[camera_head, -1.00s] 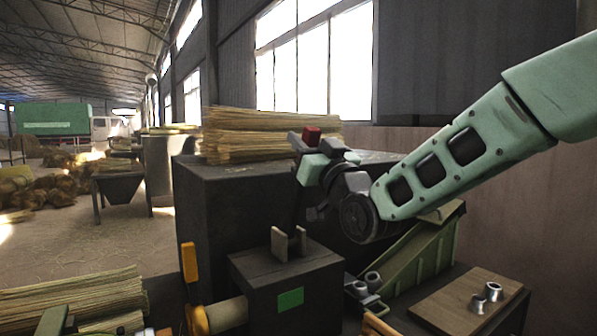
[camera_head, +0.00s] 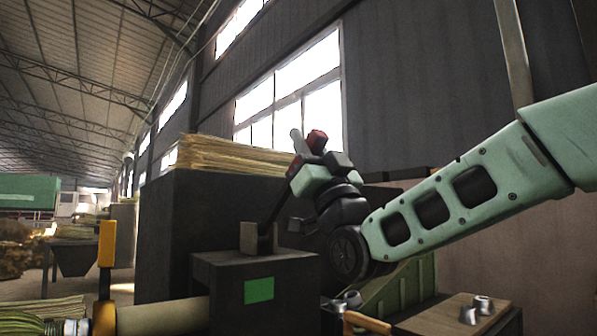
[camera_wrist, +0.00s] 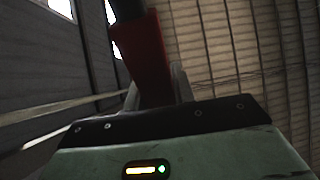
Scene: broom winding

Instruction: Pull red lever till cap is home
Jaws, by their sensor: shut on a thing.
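The red lever (camera_head: 317,141) stands in a slotted bracket on top of a dark block (camera_head: 228,288). Its dark rod leans up and to the right, ending in a red grip. My gripper (camera_head: 312,154) is shut on the red grip, above and right of the bracket. In the wrist view the red grip (camera_wrist: 147,58) rises between the two grey fingers of my gripper (camera_wrist: 157,90). A pale round bar (camera_head: 162,317) runs from the block's left side to an orange collar (camera_head: 104,318). I cannot tell which part is the cap.
A large dark cabinet (camera_head: 195,230) with straw bundles (camera_head: 230,155) on top stands behind the block. At the lower right are a green sloped tray (camera_head: 405,290) and a wooden board (camera_head: 455,315) with small metal parts. Open air surrounds the lever's top.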

